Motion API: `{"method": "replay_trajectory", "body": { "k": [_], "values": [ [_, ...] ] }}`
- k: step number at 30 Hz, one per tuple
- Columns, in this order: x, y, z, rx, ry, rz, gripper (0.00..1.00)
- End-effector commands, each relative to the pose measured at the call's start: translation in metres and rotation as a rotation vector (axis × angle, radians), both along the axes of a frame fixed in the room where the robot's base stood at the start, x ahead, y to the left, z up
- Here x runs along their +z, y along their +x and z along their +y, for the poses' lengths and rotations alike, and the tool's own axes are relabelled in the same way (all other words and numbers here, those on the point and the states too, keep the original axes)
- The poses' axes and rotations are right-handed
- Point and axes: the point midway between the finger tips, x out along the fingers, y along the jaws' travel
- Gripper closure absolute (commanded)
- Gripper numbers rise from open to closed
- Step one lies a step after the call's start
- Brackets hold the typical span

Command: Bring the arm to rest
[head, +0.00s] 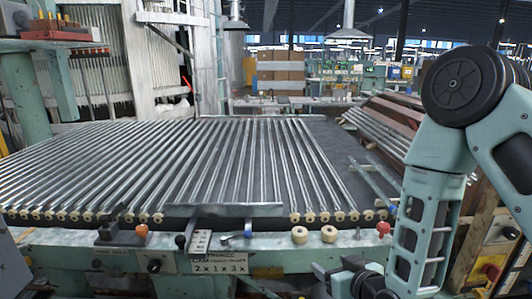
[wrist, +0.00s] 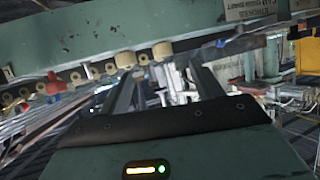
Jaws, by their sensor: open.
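My arm shows at the right side of the head view, bent at a round dark joint, its pale green link hanging down in front of the machine. At its lower end a dark part of my gripper (head: 345,282) shows at the bottom edge, cut off by the frame. In the wrist view my gripper (wrist: 162,88) has its two dark fingers apart, with nothing seen held between them. The fingers point toward the green machine edge (wrist: 85,50), which appears tilted. I cannot tell the exact distance to it.
A dark table (head: 325,150) bears many glass tubes (head: 110,165) in rows. Its green front rail carries cream knobs (head: 299,235), a red knob (head: 383,228) and an orange knob (head: 141,231).

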Motion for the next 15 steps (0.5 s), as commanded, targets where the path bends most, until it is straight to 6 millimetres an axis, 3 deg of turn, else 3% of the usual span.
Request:
{"method": "replay_trajectory", "body": {
  "k": [3,8,15],
  "values": [
    [0.015,-0.012,0.027,0.083,-0.027,0.128,0.35],
    [0.031,-0.045,0.052,0.184,-0.090,0.319,0.35],
    [0.066,-0.119,0.066,0.304,-0.229,0.594,0.35]
  ]
}}
